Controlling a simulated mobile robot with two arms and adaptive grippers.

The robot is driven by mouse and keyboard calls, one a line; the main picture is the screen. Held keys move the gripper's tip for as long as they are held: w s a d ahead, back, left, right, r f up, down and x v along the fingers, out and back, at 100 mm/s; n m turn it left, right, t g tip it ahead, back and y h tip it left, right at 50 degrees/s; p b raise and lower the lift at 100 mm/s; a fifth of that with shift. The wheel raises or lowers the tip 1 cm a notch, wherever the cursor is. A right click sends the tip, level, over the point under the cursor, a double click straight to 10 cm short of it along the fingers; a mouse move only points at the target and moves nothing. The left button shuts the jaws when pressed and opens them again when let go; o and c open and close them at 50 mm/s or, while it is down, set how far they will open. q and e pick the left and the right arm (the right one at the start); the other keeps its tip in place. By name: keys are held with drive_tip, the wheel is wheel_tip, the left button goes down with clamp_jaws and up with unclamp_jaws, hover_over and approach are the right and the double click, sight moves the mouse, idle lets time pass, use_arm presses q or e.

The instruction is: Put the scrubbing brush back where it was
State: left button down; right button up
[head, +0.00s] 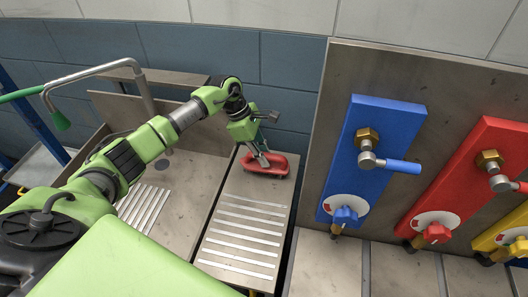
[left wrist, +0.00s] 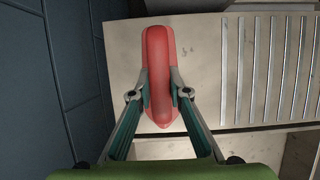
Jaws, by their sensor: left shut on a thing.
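The red scrubbing brush (head: 265,164) is at the back end of the steel drainboard (head: 229,232), near the blue tiled wall. My left gripper (head: 262,158) is shut on it from above. In the left wrist view the brush (left wrist: 158,58) runs lengthwise between the two fingers, and the gripper (left wrist: 159,92) pinches it near its lower half. The brush looks on or just above the board; I cannot tell whether it touches. Its bristles are hidden. My right gripper is not in either view.
A steel sink (head: 185,177) with a tap (head: 95,72) lies left of the drainboard. At right, blue (head: 372,150), red (head: 470,170) and yellow (head: 503,230) valve panels stand against a steel backing. The ribbed front of the board is clear.

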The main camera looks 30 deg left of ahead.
use_arm(q)
drive_tip(key=shift+f+b, duration=0.2)
drive_tip(key=shift+b, duration=0.1)
drive_tip(key=c, duration=1.9)
unclamp_jaws()
drive_tip(key=shift+r, duration=0.15)
drive_tip(key=b+v, duration=0.2)
drive_tip(key=v, duration=0.9)
drive_tip(key=shift+r+b, duration=0.1)
drive_tip(key=shift+b, duration=0.25)
drive_tip(key=shift+s+a+r, duration=0.1)
drive_tip(key=shift+a+r, duration=0.1)
drive_tip(key=shift+r, duration=0.2)
